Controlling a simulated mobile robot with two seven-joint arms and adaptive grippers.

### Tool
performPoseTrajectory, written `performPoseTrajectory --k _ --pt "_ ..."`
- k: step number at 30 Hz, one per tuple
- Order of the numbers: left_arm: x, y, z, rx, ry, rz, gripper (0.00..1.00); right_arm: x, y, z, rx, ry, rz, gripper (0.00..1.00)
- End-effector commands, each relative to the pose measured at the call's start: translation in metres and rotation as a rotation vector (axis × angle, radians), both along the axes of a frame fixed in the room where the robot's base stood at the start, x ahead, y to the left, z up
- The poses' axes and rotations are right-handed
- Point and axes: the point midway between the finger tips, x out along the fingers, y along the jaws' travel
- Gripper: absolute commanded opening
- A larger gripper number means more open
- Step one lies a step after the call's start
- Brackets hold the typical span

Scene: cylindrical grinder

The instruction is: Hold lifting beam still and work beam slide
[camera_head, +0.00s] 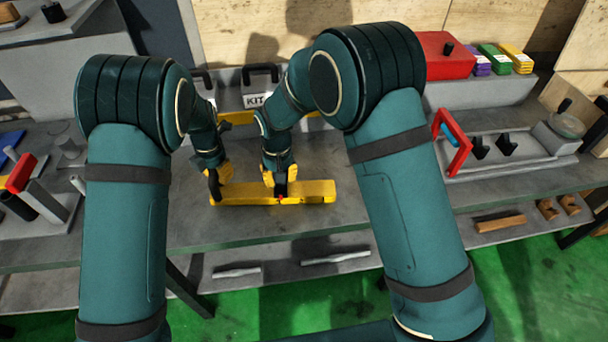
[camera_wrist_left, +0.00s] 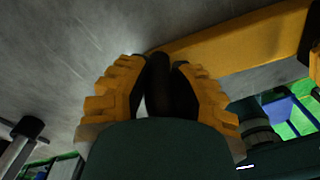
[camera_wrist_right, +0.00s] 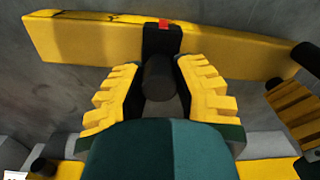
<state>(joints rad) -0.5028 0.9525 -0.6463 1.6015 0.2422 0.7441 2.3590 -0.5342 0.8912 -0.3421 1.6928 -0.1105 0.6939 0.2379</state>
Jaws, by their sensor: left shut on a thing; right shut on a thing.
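The yellow lifting beam (camera_head: 315,190) lies on the grey bench top, long side across my view. It also shows in the left wrist view (camera_wrist_left: 235,40) and the right wrist view (camera_wrist_right: 90,42). My left gripper (camera_head: 214,186) is at the beam's left end, its fingers shut on a dark round grip (camera_wrist_left: 158,88). The black beam slide (camera_wrist_right: 162,40), with a small red mark, sits around the beam near its middle. My right gripper (camera_head: 280,180) is shut on the slide's dark round knob (camera_wrist_right: 158,78). The fingers partly hide both grips.
A grey kit box (camera_head: 260,88) with a black handle stands behind the beam. A red box (camera_head: 446,56) is at the back right. A red-handled fixture (camera_head: 455,150) stands on the right. Bare bench lies in front of the beam.

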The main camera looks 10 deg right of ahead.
Motion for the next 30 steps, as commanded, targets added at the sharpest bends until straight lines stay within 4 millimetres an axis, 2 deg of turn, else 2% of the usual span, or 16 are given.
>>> performPoseTrajectory --k 3,12,13,15,25,30 --pt "0.000 -0.002 0.000 -0.003 -0.002 -0.003 0.00 -0.001 0.012 -0.002 0.000 0.006 0.002 0.00" --pt "0.000 -0.003 0.000 -0.004 -0.002 -0.003 0.00 -0.002 0.014 -0.002 0.002 0.006 0.003 0.00" --pt "0.000 -0.004 0.000 -0.004 -0.002 -0.003 0.00 -0.002 0.014 -0.002 0.002 0.006 0.003 0.41" --pt "0.000 -0.003 0.000 -0.004 -0.002 -0.003 0.00 -0.002 0.013 -0.002 0.002 0.006 0.003 0.61" --pt "0.000 -0.001 0.000 -0.002 -0.001 -0.001 0.00 0.000 0.011 0.001 0.001 0.003 0.001 0.61" --pt "0.000 0.000 0.000 -0.001 -0.001 0.000 0.00 0.000 0.011 0.019 0.002 0.000 0.001 0.61"
